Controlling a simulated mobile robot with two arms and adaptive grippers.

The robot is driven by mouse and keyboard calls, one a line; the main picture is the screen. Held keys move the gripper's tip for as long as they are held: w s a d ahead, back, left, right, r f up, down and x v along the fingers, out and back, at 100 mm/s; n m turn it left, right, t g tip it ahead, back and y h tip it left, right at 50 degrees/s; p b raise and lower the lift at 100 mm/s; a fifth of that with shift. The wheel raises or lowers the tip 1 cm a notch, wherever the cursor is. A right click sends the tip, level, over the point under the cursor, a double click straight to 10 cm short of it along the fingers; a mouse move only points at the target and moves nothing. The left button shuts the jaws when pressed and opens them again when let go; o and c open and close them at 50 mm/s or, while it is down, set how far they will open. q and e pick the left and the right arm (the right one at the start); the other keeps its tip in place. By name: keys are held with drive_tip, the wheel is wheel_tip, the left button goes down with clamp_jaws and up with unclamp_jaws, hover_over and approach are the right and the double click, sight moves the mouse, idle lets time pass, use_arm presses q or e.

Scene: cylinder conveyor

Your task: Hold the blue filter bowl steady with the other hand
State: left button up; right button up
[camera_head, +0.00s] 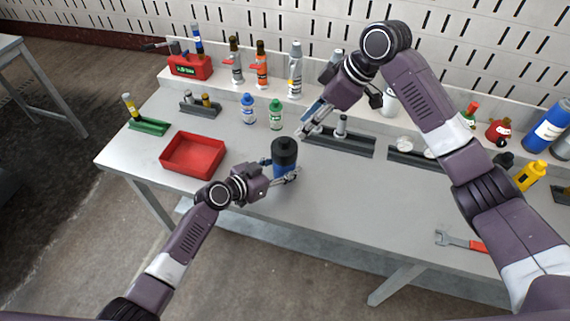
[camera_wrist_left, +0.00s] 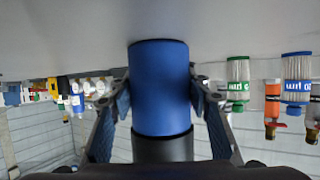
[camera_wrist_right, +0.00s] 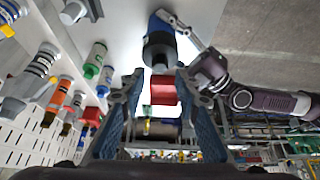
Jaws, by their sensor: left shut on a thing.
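The blue filter bowl (camera_head: 287,168) stands upright on the bench under a black head (camera_head: 285,147). My left gripper (camera_head: 289,177) is shut on the blue bowl, low down near the bench top. In the left wrist view the bowl (camera_wrist_left: 160,88) sits between both fingers, with the picture turned upside down. My right gripper (camera_head: 312,126) is raised behind and right of the bowl, open, its fingers apart. In the right wrist view the black head (camera_wrist_right: 158,49) shows beyond its fingertips, not between them.
A red tray (camera_head: 168,158) stands left of the bowl. Blue (camera_head: 248,110) and green (camera_head: 276,116) bottles stand behind it. A grey rack (camera_head: 345,147) lies to the right. A wrench (camera_head: 455,241) lies at the front right. The bench front is mostly clear.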

sight(284, 140)
drive_tip(key=o, duration=0.5)
drive_tip(key=shift+a, duration=0.2)
drive_tip(key=o, duration=0.5)
drive_tip(key=shift+s+a+f+m+h, duration=0.15)
drive_tip(key=shift+a+m+h, duration=0.15)
drive_tip(key=shift+m, duration=0.3)
drive_tip(key=shift+s+a+r+m+h, duration=0.1)
drive_tip(key=shift+a+m+h, duration=0.1)
drive_tip(key=shift+a+m, duration=0.3)
drive_tip(key=shift+o, duration=0.5)
drive_tip(key=m, duration=0.1)
drive_tip(key=a+m+h, duration=0.1)
drive_tip(key=m, duration=0.1)
drive_tip(key=shift+s+a+f, duration=0.1)
drive_tip(key=shift+s, duration=0.2)
drive_tip(key=s+a+r+m+t+h, duration=0.15)
drive_tip(key=a+m+h, duration=0.3)
drive_tip(key=m, duration=0.95)
drive_tip(key=shift+t+h, duration=0.45)
drive_tip(key=x, duration=1)
drive_tip(key=shift+w+d+f, duration=0.25)
drive_tip(key=shift+w+d, duration=0.1)
drive_tip(key=shift+w, duration=0.05)
drive_tip(key=shift+c, duration=0.2)
